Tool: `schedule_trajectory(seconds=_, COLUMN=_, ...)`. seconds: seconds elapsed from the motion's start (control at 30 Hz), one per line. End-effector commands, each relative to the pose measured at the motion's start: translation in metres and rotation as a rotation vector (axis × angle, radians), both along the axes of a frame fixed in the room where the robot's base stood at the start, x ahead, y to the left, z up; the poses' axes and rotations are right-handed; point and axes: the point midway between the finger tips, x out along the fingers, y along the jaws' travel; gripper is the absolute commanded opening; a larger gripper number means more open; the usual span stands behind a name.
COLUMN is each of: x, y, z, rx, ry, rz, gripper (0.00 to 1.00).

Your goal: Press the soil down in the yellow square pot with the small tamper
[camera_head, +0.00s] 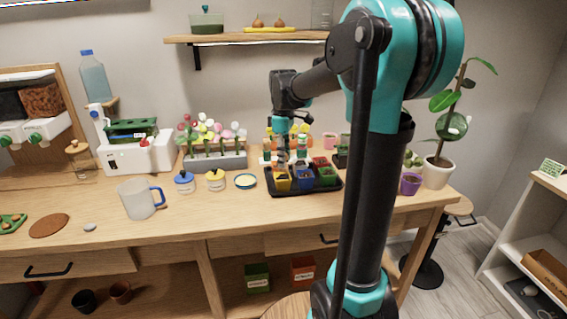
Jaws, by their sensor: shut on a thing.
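The yellow square pot (282,185) stands in the front left of a black tray (318,191) on the workbench. My gripper (283,143) points down directly above this pot. It is shut on a small greyish tool, which appears to be the small tamper (283,163), held upright with its lower end at or just above the pot's opening. I cannot tell whether it touches the soil. The soil in the yellow pot is mostly hidden by the tool and the small scale.
A blue pot (306,180) and a green pot (328,177) stand beside the yellow one. A pale-yellow dish (245,181), a yellow-lidded jar (215,180) and a planter of flowers (216,160) are to the left. A purple pot (411,184) stands right. The front bench strip is clear.

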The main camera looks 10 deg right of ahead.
Motion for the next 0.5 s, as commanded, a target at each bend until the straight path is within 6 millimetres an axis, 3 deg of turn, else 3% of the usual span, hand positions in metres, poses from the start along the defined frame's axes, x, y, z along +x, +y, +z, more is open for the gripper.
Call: schedule_trajectory(seconds=0.5, x=0.000, y=0.000, z=0.035, rx=0.000, ry=0.000, rz=0.000, gripper=0.01)
